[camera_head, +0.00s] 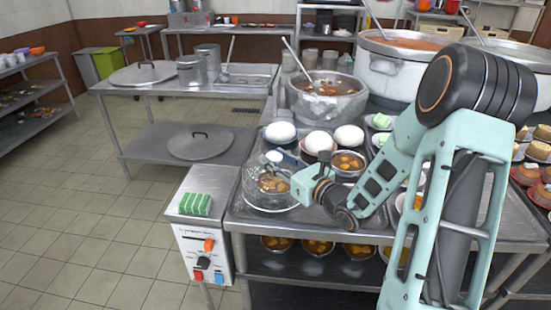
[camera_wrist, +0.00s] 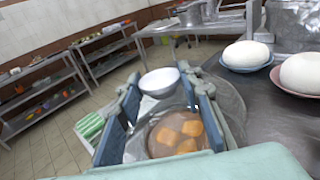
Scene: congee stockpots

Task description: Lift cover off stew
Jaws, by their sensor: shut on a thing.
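A clear, see-through cover (camera_head: 249,198) sits over or just above a bowl of brown stew with orange pieces (camera_head: 272,184) at the near left corner of the steel counter. I cannot tell whether its rim touches the counter. My gripper (camera_head: 274,163) is at the top of the cover, shut on its pale knob (camera_wrist: 160,81). In the wrist view my gripper (camera_wrist: 165,98) has a finger on each side of the knob, with the stew (camera_wrist: 178,132) showing through the clear cover (camera_wrist: 228,97) below.
White buns (camera_head: 280,132) on plates and another stew bowl (camera_head: 348,162) stand close behind and right. A large stew pot (camera_head: 327,97) is farther back. A control box (camera_head: 204,251) with a green-striped sponge (camera_head: 195,204) stands left of the counter. The floor farther left is clear.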

